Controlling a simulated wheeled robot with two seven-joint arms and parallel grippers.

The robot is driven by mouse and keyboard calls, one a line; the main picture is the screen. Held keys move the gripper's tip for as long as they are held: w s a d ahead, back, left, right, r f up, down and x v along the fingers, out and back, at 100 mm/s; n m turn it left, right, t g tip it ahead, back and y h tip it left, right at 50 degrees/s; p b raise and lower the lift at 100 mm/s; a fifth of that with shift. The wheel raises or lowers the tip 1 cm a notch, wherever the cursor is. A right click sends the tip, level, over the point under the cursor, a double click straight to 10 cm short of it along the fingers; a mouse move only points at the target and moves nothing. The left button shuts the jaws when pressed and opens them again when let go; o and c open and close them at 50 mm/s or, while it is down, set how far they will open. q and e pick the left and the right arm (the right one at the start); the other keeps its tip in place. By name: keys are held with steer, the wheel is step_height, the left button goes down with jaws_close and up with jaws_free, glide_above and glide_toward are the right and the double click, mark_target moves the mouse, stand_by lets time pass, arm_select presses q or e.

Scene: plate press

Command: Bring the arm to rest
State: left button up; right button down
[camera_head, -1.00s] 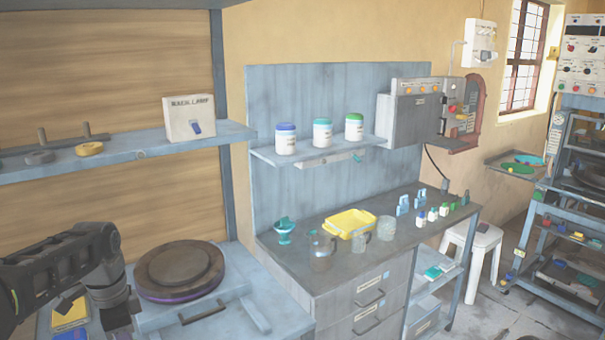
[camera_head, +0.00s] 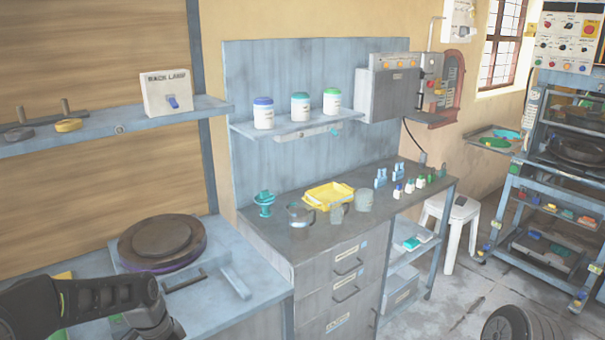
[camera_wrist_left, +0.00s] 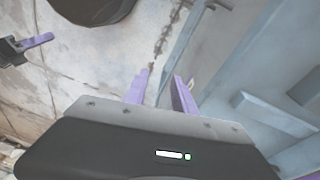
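My left arm (camera_head: 85,302) comes in at the lower left of the head view, beside the plate press. Its fingers are out of that view, below the frame edge. In the left wrist view my left gripper (camera_wrist_left: 160,90) shows two purple fingers with a gap between them and nothing held. Floor and bluish-grey furniture lie beyond the fingers. The press (camera_head: 162,242) has a dark round plate on a blue-grey bench. My right gripper is not identifiable in the head view.
A workbench (camera_head: 300,243) with a yellow tray (camera_head: 328,195) and several jars and bottles stands right of the press. A white stool (camera_head: 452,228) and a rack (camera_head: 560,165) stand further right. A dark ribbed round object (camera_head: 522,327) shows at the lower right edge.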

arm_select(q)
steer(key=s+d+f+n+h, duration=0.2)
steer(key=s+d+f+n, duration=0.35)
steer(key=d+f, duration=0.75)
steer(key=s+d+f+n, duration=0.2)
steer(key=s+d+f, duration=0.1)
steer(key=s, duration=0.5)
steer(key=s+d+f+n, duration=0.3)
steer(key=s+f, duration=0.3)
steer(key=s, duration=0.3)
steer(key=shift+s+d+f+h, duration=0.25)
steer(key=shift+s+d+h, duration=0.05)
steer(key=shift+d, duration=0.3)
